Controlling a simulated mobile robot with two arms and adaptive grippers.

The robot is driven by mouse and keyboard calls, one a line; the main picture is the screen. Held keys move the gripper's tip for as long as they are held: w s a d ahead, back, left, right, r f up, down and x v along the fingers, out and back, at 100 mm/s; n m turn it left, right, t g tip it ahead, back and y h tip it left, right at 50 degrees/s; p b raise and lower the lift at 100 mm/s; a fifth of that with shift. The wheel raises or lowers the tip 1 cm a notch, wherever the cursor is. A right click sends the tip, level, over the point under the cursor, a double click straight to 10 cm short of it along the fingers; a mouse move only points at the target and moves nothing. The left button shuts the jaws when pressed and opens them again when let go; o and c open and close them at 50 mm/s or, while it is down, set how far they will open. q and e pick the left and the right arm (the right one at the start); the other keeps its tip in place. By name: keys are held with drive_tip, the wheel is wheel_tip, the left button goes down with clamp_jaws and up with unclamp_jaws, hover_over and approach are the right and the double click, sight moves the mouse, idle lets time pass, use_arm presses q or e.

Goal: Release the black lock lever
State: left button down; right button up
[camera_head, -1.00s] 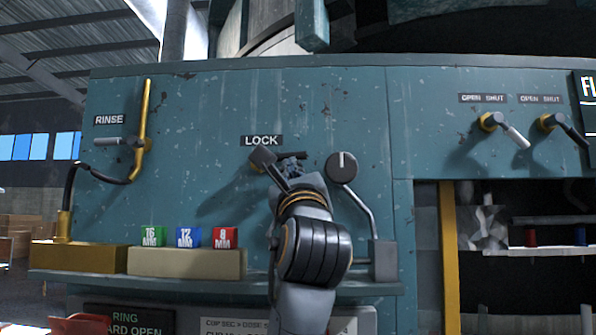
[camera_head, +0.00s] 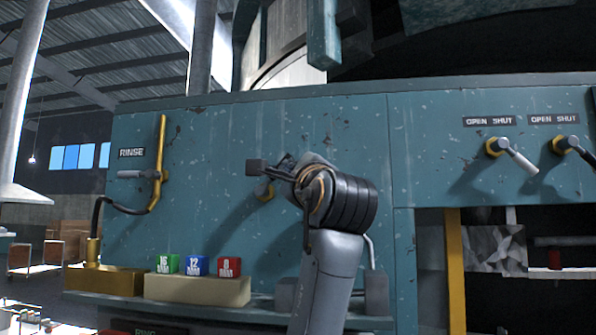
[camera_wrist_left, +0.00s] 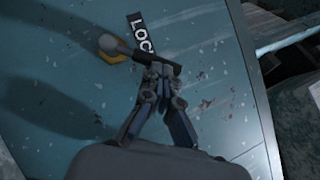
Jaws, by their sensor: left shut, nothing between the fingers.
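My left gripper (camera_head: 288,168) is at the handle, in front of the panel. In the wrist view its fingertips (camera_wrist_left: 157,86) are together just below the bar, with nothing between them. I cannot tell if they touch it.
A rinse lever and yellow pipe (camera_head: 158,165) are at left. Green, blue and red blocks (camera_head: 196,266) stand on a beige block (camera_head: 198,289) on the ledge. Two open/shut valve levers (camera_head: 512,155) are at right. A bent grey rod (camera_head: 371,255) stands behind my arm.

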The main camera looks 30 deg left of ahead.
use_arm(q)
drive_tip(key=shift+s+a+r, duration=0.2)
drive_tip(key=shift+a+r, duration=0.55)
drive_tip(key=shift+a, duration=0.05)
drive_tip(key=shift+s+a+r, duration=0.15)
drive_tip(key=shift+a+r, duration=0.35)
drive_tip(key=shift+a, duration=0.1)
use_arm(e)
drive_tip(key=shift+a, duration=0.4)
use_arm(q)
drive_tip(key=shift+a+r, duration=0.1)
drive_tip(key=shift+a, duration=0.05)
use_arm(e)
drive_tip(key=shift+d+f, duration=0.1)
